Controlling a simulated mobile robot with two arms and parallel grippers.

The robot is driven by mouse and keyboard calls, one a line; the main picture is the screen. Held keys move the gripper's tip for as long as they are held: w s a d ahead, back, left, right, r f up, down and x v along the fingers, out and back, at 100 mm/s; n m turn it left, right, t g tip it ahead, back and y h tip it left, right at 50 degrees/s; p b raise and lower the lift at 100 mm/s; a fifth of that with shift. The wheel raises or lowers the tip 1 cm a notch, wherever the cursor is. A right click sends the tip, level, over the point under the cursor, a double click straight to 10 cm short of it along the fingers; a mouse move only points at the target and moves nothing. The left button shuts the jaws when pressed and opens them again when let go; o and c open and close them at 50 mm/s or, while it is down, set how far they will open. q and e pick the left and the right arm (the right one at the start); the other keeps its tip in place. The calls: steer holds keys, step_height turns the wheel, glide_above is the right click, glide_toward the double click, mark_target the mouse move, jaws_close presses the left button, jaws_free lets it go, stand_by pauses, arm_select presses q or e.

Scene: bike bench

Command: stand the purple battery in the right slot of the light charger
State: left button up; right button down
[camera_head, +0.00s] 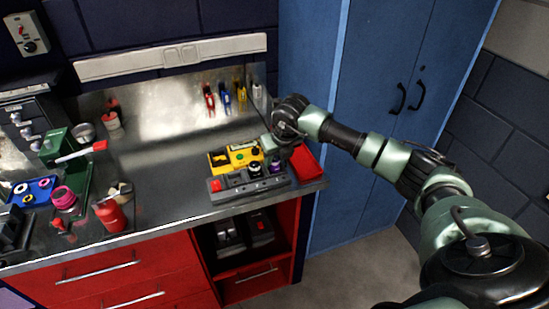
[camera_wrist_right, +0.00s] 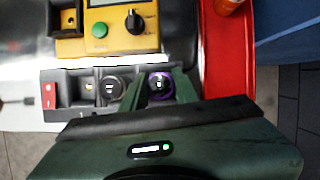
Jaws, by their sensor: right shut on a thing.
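The light charger (camera_head: 240,189) is a dark grey block with a row of slots and a red switch, near the bench's front right. The wrist view shows it too (camera_wrist_right: 65,115). My right gripper (camera_wrist_right: 159,90) is over its right end. It is shut on the purple battery (camera_wrist_right: 160,82), which stands upright between the fingers at the right slot; how deep it sits cannot be told. The head view shows the battery's purple side (camera_head: 275,166) below the gripper. A black battery (camera_wrist_right: 113,88) stands in the slot to its left. My left gripper is out of view.
A yellow tester (camera_head: 222,160) with a green button and black knob is right behind the charger. A red tray (camera_head: 306,164) lies close on the right. Coloured tools (camera_head: 225,96) hang at the back wall.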

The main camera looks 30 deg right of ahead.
mark_target(275, 158)
steer(key=shift+f, duration=0.15)
steer(key=c, duration=1.4)
jaws_free()
steer(key=shift+o, duration=0.2)
steer(key=shift+p+v, duration=1.8)
steer(key=shift+v, duration=1.15)
steer(key=shift+p+v, duration=1.3)
steer(key=shift+v, duration=1.4)
steer(key=shift+f, duration=0.1)
